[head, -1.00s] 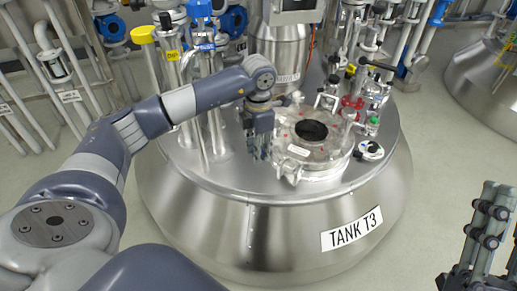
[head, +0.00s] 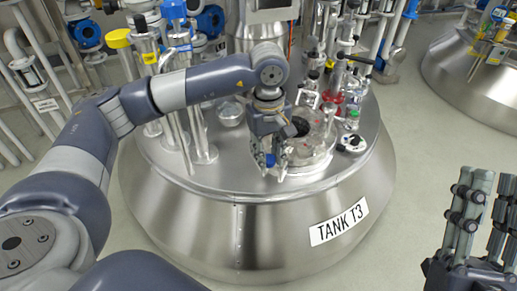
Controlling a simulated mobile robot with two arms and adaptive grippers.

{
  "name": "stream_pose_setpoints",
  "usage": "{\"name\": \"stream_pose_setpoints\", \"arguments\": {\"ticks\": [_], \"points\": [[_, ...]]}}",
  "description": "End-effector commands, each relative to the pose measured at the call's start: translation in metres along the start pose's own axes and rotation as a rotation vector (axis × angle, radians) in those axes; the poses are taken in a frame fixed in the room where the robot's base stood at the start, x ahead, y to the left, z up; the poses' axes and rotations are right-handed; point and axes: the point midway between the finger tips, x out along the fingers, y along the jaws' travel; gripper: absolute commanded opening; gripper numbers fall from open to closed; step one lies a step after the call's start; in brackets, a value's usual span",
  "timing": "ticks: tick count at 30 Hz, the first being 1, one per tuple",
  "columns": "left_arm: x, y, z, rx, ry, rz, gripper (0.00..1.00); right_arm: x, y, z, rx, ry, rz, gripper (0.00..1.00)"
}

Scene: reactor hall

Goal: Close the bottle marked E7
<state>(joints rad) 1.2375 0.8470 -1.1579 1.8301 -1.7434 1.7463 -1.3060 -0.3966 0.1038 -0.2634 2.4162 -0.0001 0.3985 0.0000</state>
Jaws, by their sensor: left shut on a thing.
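My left gripper (head: 272,153) points down over the front of the tank lid, in front of the round hatch (head: 316,158). It is shut on a small blue thing (head: 270,160), which shows between its fingers; it may be a cap. Several small bottles or fittings (head: 352,113) stand right of the hatch, some with red, green or black tops. I cannot read an E7 mark on any of them. My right gripper (head: 484,215) is at the lower right, fingers up, apart and empty.
The steel tank T3 (head: 215,205) carries tall pipes (head: 200,140) on the left and a large cylinder at the back. A shiny round bowl (head: 231,113) sits behind my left forearm. The lid's front left is clear. Another tank (head: 470,85) stands at the far right.

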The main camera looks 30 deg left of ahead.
Motion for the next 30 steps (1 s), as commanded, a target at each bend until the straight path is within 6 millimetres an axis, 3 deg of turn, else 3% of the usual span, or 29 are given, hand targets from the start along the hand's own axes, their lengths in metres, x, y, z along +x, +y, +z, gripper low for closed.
{"name": "stream_pose_setpoints", "arguments": {"ticks": [6,12,18,30], "points": [[-0.014,-0.002,0.03,0.523,0.003,-0.013,0.19,0.0,0.0,0.0,0.0,0.0,0.0,0.33],[-0.02,-0.006,0.045,0.825,-0.002,-0.027,0.19,0.0,0.0,0.0,0.0,0.0,0.0,0.33],[-0.021,-0.007,0.05,0.917,-0.005,-0.032,0.19,0.0,0.0,0.0,0.001,0.0,0.0,0.33],[-0.021,-0.007,0.05,0.917,-0.005,-0.032,0.19,0.0,0.0,0.0,0.001,0.0,0.0,0.33]]}}
